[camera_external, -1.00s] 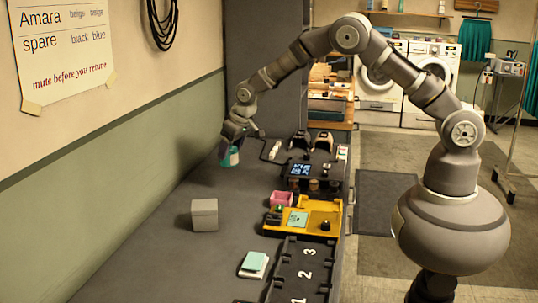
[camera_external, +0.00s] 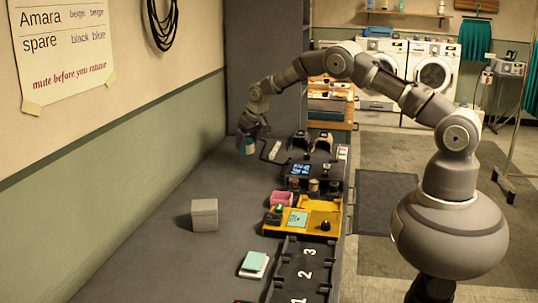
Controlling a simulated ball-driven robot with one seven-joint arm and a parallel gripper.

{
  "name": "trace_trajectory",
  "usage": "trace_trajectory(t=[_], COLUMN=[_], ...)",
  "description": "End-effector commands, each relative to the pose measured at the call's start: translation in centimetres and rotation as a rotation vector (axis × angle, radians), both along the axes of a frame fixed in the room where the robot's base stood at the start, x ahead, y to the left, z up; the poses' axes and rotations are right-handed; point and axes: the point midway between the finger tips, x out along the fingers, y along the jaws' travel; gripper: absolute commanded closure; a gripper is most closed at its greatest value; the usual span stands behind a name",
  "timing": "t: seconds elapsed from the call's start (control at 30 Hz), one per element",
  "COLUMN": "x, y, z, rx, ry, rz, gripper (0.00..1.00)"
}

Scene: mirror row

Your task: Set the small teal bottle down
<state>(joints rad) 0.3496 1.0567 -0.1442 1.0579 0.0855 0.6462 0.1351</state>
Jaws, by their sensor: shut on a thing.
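The small teal bottle (camera_external: 247,147) is at the far part of the dark counter (camera_external: 150,245), close to the tall grey panel behind it. My gripper (camera_external: 247,135) is above the bottle and shut on it. The bottle's upper part is hidden by the gripper. I cannot tell whether its bottom touches the counter.
A white remote-like strip (camera_external: 274,150) lies just right of the bottle. A grey box (camera_external: 204,214) stands nearer. The counter's left side is bare.

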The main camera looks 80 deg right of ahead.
Motion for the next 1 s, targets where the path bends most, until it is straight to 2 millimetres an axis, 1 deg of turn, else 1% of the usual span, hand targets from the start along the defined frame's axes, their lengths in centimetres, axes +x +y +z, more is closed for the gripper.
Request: trace_trajectory(t=[0.03,0.17,0.3,0.37,0.57,0.7,0.73,0.77,0.8,0.83,1.0], x=[0.0,0.0,0.0,0.1,0.1,0.1,0.0,0.0,0.0,0.0,0.0], y=[0.0,0.0,0.0,0.0,0.0,0.0,0.1,0.1,0.1,0.1,0.1], z=[-0.7,-2.6,-5.1,-5.3,-5.1,-5.6,-5.5,-5.5,-5.5,-5.5,-5.5], rx=[0.0,-0.001,0.0,-0.001,-0.001,-0.001,0.0,0.0,0.0,0.0,0.0], ry=[0.0,-0.001,0.0,-0.003,-0.003,-0.002,-0.001,-0.001,-0.001,-0.001,-0.001], rz=[0.0,0.0,0.001,0.0,0.0,0.001,0.001,0.001,0.001,0.001,0.001], gripper=[0.72,0.72,0.72,0.72,0.72,0.72,0.27,0.2,0.1,0.08,0.08])
